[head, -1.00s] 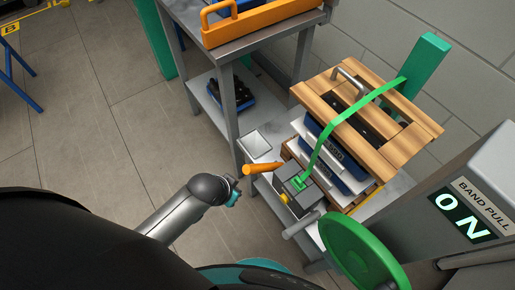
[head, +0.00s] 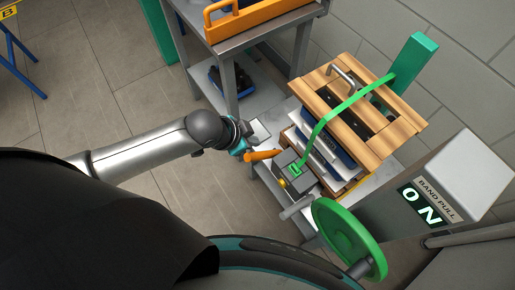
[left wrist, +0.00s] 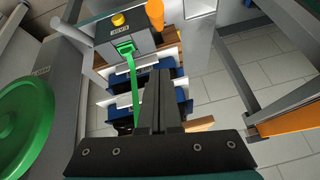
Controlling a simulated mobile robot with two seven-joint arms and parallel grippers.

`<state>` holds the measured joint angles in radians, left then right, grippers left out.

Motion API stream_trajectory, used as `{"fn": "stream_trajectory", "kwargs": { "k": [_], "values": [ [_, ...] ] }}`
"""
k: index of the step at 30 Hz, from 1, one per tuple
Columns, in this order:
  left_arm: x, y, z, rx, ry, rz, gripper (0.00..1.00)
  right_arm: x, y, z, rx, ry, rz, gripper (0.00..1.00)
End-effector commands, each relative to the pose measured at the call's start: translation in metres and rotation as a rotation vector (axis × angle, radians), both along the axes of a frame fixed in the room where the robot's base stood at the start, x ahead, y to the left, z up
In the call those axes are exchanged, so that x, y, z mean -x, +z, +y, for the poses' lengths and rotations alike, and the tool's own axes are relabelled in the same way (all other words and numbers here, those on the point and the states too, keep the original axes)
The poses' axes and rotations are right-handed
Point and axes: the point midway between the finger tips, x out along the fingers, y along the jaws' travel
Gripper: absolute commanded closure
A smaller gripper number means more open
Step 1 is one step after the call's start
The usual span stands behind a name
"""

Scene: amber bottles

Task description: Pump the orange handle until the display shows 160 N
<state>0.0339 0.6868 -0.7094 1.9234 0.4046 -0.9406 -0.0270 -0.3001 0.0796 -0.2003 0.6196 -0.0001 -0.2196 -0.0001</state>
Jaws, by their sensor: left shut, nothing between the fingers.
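The orange handle (head: 262,155) sticks out to the left from the grey tensioner box (head: 296,170), which has a yellow button. The handle also shows at the top of the left wrist view (left wrist: 155,14). My left gripper (head: 246,150) is at the handle's outer end in the head view; I cannot tell whether it touches. Its fingers (left wrist: 162,85) are shut with nothing between them. The display (head: 423,206) under the label BAND PULL reads 0 N. A green band (head: 325,118) runs from the box over the wooden-topped stack (head: 368,145). My right gripper is not in view.
A green wheel (head: 345,235) stands in front of the box, close to the display housing (head: 455,175). A metal table (head: 260,32) with an orange-sided tray (head: 255,18) stands behind the handle. Open floor lies to the left.

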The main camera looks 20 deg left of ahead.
Motion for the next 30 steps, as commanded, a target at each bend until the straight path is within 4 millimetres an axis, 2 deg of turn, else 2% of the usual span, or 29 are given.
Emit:
{"fn": "stream_trajectory", "kwargs": {
  "k": [4, 8, 22, 30],
  "values": [
    [-0.003, -0.005, -0.002, 0.001, 0.001, 0.000, 1.00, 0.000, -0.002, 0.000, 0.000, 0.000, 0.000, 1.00],
    [-0.009, -0.019, -0.006, 0.002, 0.002, 0.000, 1.00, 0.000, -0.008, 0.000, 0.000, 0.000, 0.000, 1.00],
    [-0.045, -0.088, -0.029, 0.001, 0.002, -0.001, 1.00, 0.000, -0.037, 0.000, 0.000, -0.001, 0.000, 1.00],
    [-0.029, -0.110, -0.007, -0.002, 0.002, 0.000, 1.00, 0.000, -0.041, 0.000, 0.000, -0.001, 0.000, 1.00]
  ]
}}
